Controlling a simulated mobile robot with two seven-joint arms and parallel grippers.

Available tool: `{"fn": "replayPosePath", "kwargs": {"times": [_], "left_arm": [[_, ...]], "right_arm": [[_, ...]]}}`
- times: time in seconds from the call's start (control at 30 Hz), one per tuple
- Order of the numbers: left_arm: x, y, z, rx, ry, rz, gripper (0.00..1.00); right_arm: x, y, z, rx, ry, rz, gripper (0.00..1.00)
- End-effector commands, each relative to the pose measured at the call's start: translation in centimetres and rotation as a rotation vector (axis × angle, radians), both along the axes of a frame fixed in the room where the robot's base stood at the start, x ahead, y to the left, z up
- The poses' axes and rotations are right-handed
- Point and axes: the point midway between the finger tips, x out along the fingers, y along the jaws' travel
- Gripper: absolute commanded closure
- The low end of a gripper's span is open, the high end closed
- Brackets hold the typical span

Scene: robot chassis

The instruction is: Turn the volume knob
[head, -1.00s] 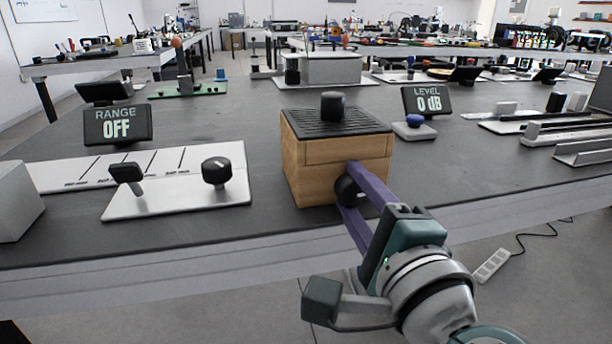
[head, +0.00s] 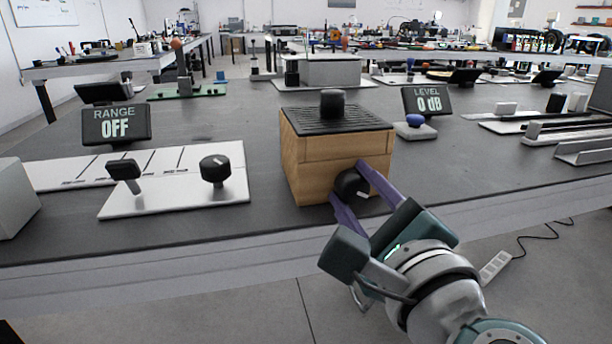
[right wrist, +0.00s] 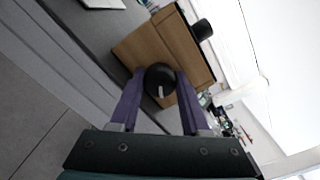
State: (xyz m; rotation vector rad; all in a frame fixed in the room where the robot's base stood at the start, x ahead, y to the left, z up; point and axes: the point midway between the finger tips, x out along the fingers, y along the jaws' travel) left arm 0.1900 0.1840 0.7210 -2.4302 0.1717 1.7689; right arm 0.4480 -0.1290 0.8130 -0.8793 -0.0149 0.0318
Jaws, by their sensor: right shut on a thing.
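The volume knob is a round black knob (head: 350,184) with a white mark, on the front face of a wooden box (head: 310,165) with a black slatted top. My right gripper (head: 352,186) is shut on this knob, one purple finger above right of it and one below left. In the right wrist view the knob (right wrist: 160,80) sits between the two finger ends (right wrist: 158,85), its white mark showing. A display (head: 427,101) behind the box on the right reads LEVEL 0 dB. My left gripper is not in view.
A second black knob (head: 333,103) stands on the box top. A white panel (head: 178,192) with a lever (head: 125,172) and a pointer knob (head: 215,169) lies to the left, under a RANGE OFF display (head: 116,125). A blue button (head: 415,120) is at right.

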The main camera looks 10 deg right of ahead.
Motion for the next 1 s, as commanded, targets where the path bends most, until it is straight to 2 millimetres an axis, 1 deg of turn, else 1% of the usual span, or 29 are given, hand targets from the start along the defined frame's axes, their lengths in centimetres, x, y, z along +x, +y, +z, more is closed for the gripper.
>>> {"fn": "replayPosePath", "kwargs": {"times": [0.27,0.3,0.53,0.57,1.0], "left_arm": [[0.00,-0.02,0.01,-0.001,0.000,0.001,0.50],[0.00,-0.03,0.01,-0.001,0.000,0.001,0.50],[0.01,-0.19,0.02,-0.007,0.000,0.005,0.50],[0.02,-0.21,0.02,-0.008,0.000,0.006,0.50],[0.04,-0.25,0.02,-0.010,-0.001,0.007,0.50]], "right_arm": [[0.00,0.00,0.03,0.000,0.000,0.000,1.00],[0.00,0.00,0.03,0.000,0.000,0.000,0.51],[0.00,0.01,0.02,-0.001,0.000,0.000,0.25],[0.00,0.01,0.01,-0.001,0.000,0.000,0.23],[0.01,0.24,-0.14,-0.002,0.003,0.003,0.23]]}}
